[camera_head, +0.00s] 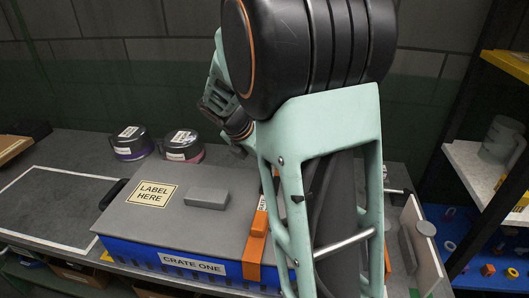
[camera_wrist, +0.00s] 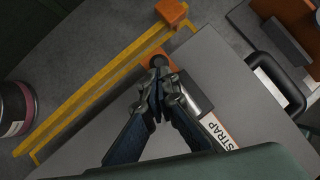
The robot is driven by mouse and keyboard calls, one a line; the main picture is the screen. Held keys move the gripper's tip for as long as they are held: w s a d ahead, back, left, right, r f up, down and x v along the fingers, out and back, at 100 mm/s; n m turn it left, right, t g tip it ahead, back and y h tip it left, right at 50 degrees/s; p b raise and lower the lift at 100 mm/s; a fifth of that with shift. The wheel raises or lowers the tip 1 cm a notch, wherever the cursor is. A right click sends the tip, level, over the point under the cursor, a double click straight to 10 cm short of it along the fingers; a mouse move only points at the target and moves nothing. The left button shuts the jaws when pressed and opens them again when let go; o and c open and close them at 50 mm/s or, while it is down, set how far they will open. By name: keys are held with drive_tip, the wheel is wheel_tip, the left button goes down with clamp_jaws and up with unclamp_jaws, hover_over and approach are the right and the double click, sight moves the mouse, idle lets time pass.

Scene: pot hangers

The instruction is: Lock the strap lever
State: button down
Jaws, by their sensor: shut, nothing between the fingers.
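Crate one has a grey lid (camera_head: 225,228) and blue sides (camera_head: 130,252). An orange strap (camera_head: 253,250) runs over its front edge, with a raised orange piece near the lid edge. My arm hides the strap's far part in the head view. In the wrist view, my gripper (camera_wrist: 160,72) is shut and empty over the lid's edge. Its fingertips are at a dark round end beside an orange strap part (camera_wrist: 148,58); I cannot tell whether they touch. A grey bar lies beside the fingers, next to a STRAP label (camera_wrist: 217,130). The lever's exact position is unclear.
Two round dark tins (camera_head: 130,144) (camera_head: 182,146) stand behind the crate. A grey block (camera_head: 206,198) lies on the lid. A shelf rack (camera_head: 490,165) stands at the right. The outlined mat (camera_head: 55,205) at the left is clear. An orange block (camera_wrist: 172,12) shows beyond the fingers.

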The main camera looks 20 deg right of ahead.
drive_tip(key=shift+d+f, duration=0.1)
drive_tip(key=shift+f, duration=0.15)
drive_tip(key=shift+r, duration=0.15)
drive_tip(key=shift+r+p, duration=0.75)
drive_tip(key=shift+p, duration=0.2)
